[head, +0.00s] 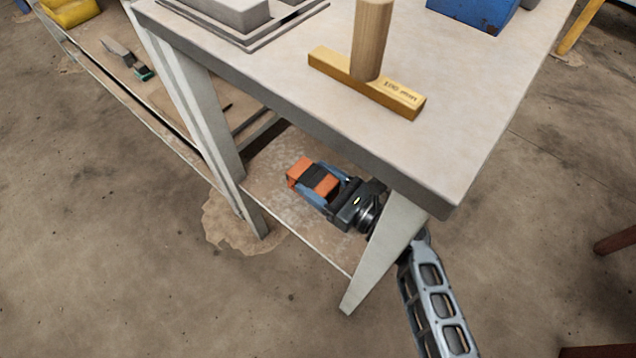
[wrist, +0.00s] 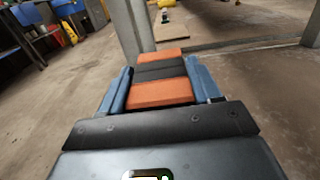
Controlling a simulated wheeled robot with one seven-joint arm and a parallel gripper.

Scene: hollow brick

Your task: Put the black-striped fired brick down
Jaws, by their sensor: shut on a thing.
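The black-striped fired brick (head: 314,178) is orange with a black band across its middle. My gripper (head: 322,185) is shut on it, with a blue finger on each side. In the head view they are below the table top, over the lower shelf (head: 285,215). I cannot tell whether the brick touches the shelf. In the wrist view the brick (wrist: 160,80) sits between the blue fingers (wrist: 160,88), its far end extending past the tips.
The table top (head: 300,100) overhangs my arm, and a front leg (head: 383,250) stands close to it. A wooden mallet-like tool (head: 370,85), a grey block (head: 225,12) and a blue box (head: 472,10) are on top. Another leg (head: 215,140) stands left of the brick.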

